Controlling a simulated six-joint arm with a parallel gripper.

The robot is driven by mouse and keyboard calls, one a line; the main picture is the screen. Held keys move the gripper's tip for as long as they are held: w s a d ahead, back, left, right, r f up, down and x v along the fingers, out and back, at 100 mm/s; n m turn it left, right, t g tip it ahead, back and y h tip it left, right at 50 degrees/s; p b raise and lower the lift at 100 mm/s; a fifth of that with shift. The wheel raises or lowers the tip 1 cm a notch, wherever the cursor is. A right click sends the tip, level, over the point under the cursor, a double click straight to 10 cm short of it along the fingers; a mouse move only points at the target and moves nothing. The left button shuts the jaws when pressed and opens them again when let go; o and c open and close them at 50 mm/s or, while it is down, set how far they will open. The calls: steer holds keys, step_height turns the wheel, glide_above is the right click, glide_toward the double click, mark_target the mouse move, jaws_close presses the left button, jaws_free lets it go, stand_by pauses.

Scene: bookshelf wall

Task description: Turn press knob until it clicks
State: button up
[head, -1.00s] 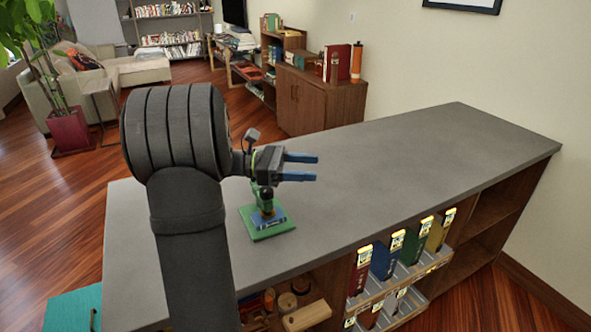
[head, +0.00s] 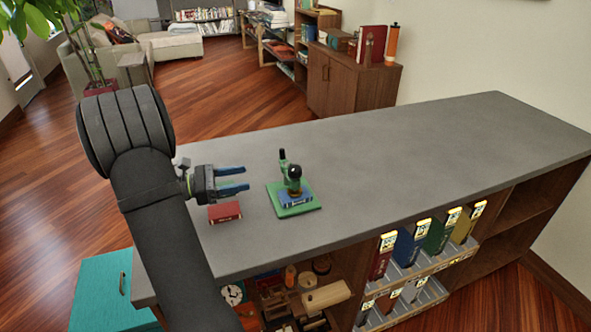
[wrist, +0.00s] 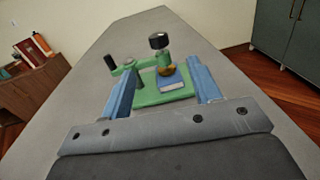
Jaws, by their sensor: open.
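The press is a small green stand with a green base (head: 300,210) on the grey counter. A dark round knob (head: 294,171) tops its post, and a black handle (head: 282,155) stands up at its side. In the wrist view the knob (wrist: 158,41) is above a brass-coloured part, and a blue book (wrist: 172,80) lies on the base beneath. My gripper (head: 247,178) is open and empty, left of the press and apart from it, its blue fingers pointing towards it. In the wrist view the press shows between the fingers, beyond their tips.
A red book (head: 225,211) lies on the counter just below my gripper. Several coloured books (head: 410,243) stand in a rack along the counter's front side. The counter (head: 420,150) right of the press is clear.

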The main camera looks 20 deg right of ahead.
mark_target(295, 168)
steer(key=shift+t, duration=0.3)
steer(key=d, duration=1)
steer(key=s+d, duration=0.1)
steer(key=d, duration=0.5)
steer(key=shift+f, duration=0.35)
steer(key=shift+c, duration=0.5)
steer(key=c, duration=0.9)
steer(key=shift+g, duration=0.7)
steer(key=shift+m+g+y, duration=0.75)
steer(key=shift+m+g, duration=0.65)
steer(key=shift+g, duration=0.45)
steer(key=shift+m+g+y, duration=0.75)
steer(key=shift+m+g, duration=0.65)
steer(key=shift+g, duration=0.45)
steer(key=shift+a, duration=0.1)
